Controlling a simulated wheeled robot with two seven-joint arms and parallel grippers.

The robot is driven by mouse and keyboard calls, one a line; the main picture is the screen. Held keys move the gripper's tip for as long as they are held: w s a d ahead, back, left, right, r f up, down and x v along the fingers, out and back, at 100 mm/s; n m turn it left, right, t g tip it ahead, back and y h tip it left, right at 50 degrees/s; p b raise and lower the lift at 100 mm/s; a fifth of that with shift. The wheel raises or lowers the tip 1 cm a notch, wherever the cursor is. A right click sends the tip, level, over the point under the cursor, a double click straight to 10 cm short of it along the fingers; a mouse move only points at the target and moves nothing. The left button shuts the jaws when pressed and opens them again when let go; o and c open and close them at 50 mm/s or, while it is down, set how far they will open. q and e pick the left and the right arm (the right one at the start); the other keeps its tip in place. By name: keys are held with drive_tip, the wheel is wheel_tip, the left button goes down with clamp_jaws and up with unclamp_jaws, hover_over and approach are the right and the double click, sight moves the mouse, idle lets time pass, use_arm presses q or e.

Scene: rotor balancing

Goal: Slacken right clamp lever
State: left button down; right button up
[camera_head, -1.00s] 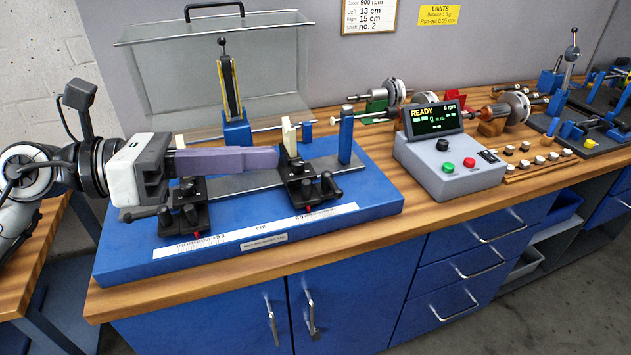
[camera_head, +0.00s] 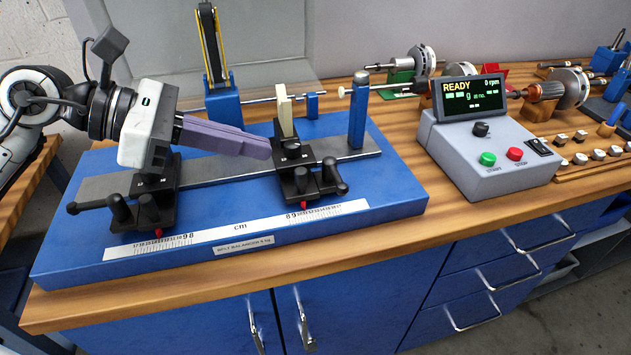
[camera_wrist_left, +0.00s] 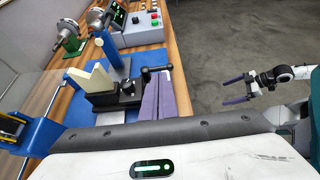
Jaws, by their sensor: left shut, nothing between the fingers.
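The right clamp carriage (camera_head: 292,158) is black, sits on the rail of the blue balancing stand (camera_head: 225,262) and carries a cream upright (camera_head: 284,116). Its black ball-ended clamp lever (camera_head: 342,188) points right, towards the front. My left gripper (camera_head: 268,151) is shut and empty; its purple fingers slope down to the carriage's upper left side, short of the lever's ball. I cannot tell whether they touch the carriage. In the left wrist view the shut fingers (camera_wrist_left: 165,97) lie beside the carriage (camera_wrist_left: 105,103). My right gripper (camera_wrist_left: 235,90) is open, away over the floor.
The left clamp carriage (camera_head: 155,190) stands under my left gripper, its lever pointing left. A blue post (camera_head: 358,112) stands right of the right carriage. The control box (camera_head: 485,160) reads READY and 0 rpm. The wooden bench front (camera_head: 400,225) is clear.

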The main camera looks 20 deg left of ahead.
use_arm(q)
drive_tip(key=shift+f+b, duration=0.65)
drive_tip(key=shift+f, duration=0.6)
use_arm(e)
drive_tip(key=shift+w+a+f, duration=0.25)
drive_tip(key=shift+w+f, duration=0.05)
drive_tip(key=shift+f, duration=0.4)
use_arm(q)
drive_tip(key=p, duration=0.3)
approach(335, 177)
drive_tip(key=x, duration=0.4)
drive_tip(key=shift+w+d+f, duration=0.1)
drive_tip(key=shift+w+d, duration=0.05)
drive_tip(key=shift+d, duration=0.05)
drive_tip(key=shift+w+d+f, duration=0.3)
drive_tip(key=shift+d+f, duration=0.1)
drive_tip(key=shift+d, duration=0.05)
use_arm(e)
drive_tip(key=shift+s+d+r, duration=0.3)
drive_tip(key=shift+d+r, duration=0.15)
drive_tip(key=shift+d, duration=0.05)
use_arm(q)
drive_tip(key=shift+d, duration=0.1)
use_arm(e)
drive_tip(key=shift+a+r, duration=0.1)
